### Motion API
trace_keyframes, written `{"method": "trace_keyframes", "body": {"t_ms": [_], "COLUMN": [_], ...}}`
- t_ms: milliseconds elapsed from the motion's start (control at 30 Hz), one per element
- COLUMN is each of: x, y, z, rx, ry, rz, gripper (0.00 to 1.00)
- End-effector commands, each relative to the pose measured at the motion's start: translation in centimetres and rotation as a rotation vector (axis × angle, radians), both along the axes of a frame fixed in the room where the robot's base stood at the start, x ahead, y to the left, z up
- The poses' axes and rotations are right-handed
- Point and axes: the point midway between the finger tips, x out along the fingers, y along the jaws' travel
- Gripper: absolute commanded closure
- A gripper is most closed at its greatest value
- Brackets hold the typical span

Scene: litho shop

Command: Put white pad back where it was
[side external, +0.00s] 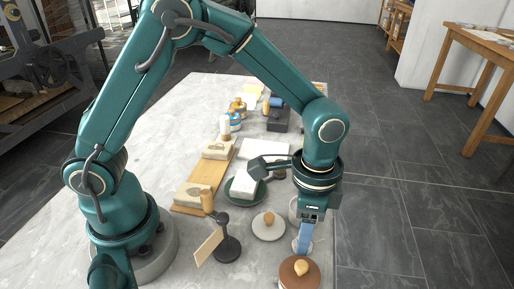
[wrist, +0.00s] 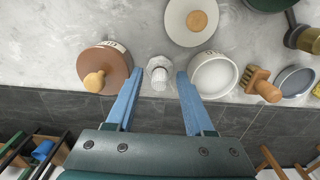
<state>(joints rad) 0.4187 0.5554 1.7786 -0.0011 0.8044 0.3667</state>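A white block (side external: 243,187) that may be the white pad lies at the dark green dish (side external: 231,198) in the side view. A round white disc with a wooden knob (side external: 268,226) lies flat on the table; it also shows in the wrist view (wrist: 190,31). I cannot tell which of these is the pad. My gripper (wrist: 158,75) is open, pointing down near the table's edge. A small clear glass piece with a white top (wrist: 160,83) shows between its fingers, apart from both. An open white pot (wrist: 214,94) is just right of the fingers in the wrist view.
A brown lidded pot (wrist: 118,57) stands left of the fingers in the wrist view. A brush (wrist: 262,86) and grey dish (wrist: 290,82) are at right. A dark stand (side external: 226,247), wooden board (side external: 189,209) and bottles (side external: 234,119) occupy the table.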

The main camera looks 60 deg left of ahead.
Motion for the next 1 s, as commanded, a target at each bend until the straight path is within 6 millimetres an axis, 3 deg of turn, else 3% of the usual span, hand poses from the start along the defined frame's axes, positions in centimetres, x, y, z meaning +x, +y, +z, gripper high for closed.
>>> {"method": "trace_keyframes", "body": {"t_ms": [267, 700, 1000], "x": [0.1, 0.1, -0.1], "y": [-0.1, 0.0, 0.3], "z": [1.4, 10.1, 12.5], "rx": [-0.002, -0.002, -0.004], "ry": [-0.005, -0.005, -0.008], "rz": [0.0, 0.0, 0.014], "gripper": [0.47, 0.47, 0.47]}}
